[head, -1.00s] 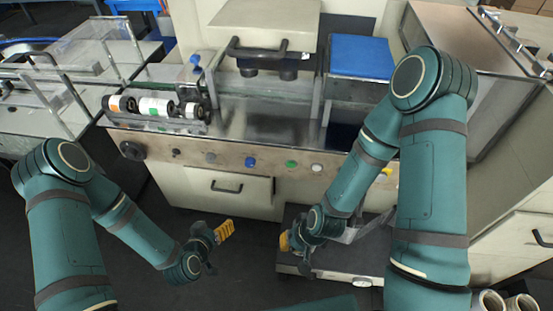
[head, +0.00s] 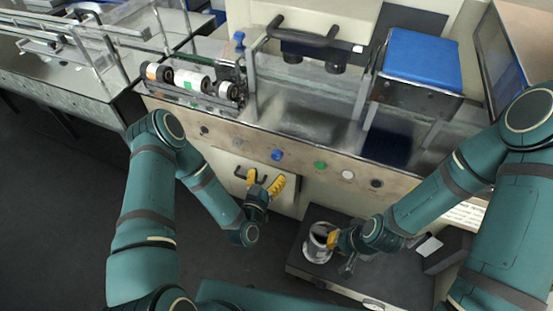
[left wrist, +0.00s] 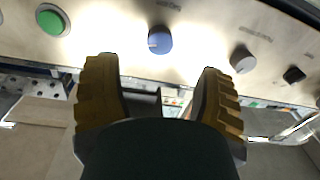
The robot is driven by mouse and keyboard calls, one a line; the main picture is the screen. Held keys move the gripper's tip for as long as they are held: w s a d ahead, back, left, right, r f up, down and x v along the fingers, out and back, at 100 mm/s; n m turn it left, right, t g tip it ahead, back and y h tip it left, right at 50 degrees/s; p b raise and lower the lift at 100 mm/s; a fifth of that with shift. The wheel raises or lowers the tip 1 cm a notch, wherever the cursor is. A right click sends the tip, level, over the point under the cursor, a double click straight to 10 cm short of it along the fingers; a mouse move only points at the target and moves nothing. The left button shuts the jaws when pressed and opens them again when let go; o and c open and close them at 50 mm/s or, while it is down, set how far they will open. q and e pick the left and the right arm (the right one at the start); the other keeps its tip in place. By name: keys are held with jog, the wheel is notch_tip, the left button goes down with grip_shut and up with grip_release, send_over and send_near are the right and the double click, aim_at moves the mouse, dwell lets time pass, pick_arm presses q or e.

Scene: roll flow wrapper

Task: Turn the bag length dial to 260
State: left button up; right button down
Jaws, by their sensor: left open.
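The front panel (head: 225,152) carries a row of knobs. My left gripper (head: 265,182) is open and empty just below the blue knob. The left wrist view shows the blue knob (left wrist: 160,40) ahead, between and beyond the yellow fingertips (left wrist: 155,75). My right gripper (head: 333,240) is lower right.
A metal cup-like part (head: 317,243) stands on a dark low platform (head: 375,280) beside my right gripper. A drawer handle (head: 240,174) is close to my left gripper. Film rollers (head: 190,80) and a blue-topped box (head: 422,58) are above the panel.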

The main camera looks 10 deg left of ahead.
aim_at(275, 158)
pick_arm(q)
jog(key=w, duration=0.5)
jog(key=w+d+b, duration=0.1)
jog(key=w, duration=0.1)
jog(key=shift+w, duration=0.35)
grip_shut()
